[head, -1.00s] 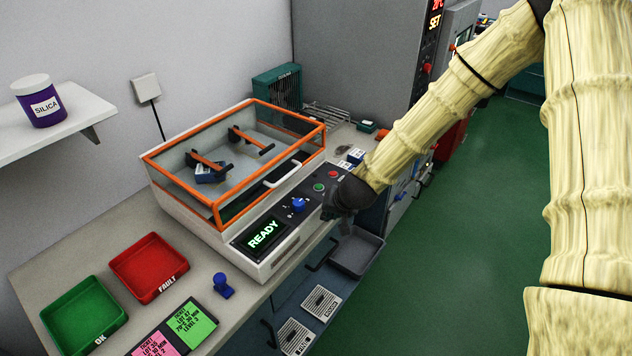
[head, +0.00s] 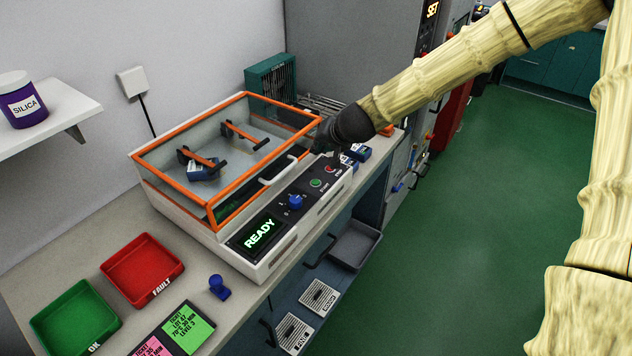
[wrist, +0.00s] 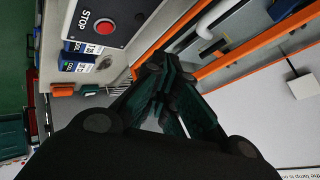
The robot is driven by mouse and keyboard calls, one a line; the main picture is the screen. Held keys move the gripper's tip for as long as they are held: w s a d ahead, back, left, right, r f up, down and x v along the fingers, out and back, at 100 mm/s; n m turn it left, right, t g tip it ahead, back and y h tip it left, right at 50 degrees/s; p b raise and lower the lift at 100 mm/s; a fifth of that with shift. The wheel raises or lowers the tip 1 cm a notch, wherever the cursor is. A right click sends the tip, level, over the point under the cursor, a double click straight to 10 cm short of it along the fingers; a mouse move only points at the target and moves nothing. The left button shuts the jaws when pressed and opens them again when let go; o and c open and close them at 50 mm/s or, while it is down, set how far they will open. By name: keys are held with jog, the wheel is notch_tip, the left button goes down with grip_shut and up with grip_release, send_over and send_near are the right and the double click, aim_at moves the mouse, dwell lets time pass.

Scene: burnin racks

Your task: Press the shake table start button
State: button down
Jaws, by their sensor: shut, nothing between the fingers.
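The shake table (head: 212,219) stands on the bench, a white box with an orange-framed clear cover. Its sloping front panel shows a lit READY display (head: 261,233), a blue knob (head: 296,201), a green start button (head: 316,183) and a red stop button (head: 330,169). The red STOP button also shows in the wrist view (wrist: 104,26). The green button is outside the wrist view. My gripper (head: 326,150) is shut and empty, above the far end of the panel near the cover's front edge. In the wrist view its dark fingers (wrist: 160,65) meet beside the panel, apart from the buttons.
A white handle (head: 279,170) sticks out from the cover's front. Blue labelled boxes (head: 357,152) stand past the panel's far end. A red FAULT tray (head: 142,268), a green OK tray (head: 75,317) and a blue stamp-like object (head: 219,287) sit on the near bench.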

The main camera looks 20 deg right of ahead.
aim_at(319, 180)
jog(key=shift+f+b, duration=3.45)
jog(key=shift+f, duration=0.95)
jog(key=shift+f, duration=0.2)
jog(key=shift+f, duration=0.2)
jog(key=shift+f+b, duration=0.45)
jog(key=shift+r, duration=0.15)
jog(key=shift+r+p, duration=0.7)
jog(key=shift+p, duration=0.05)
jog(key=shift+r, duration=0.1)
jog(key=shift+r+p, duration=2.1)
jog(key=shift+r, duration=0.35)
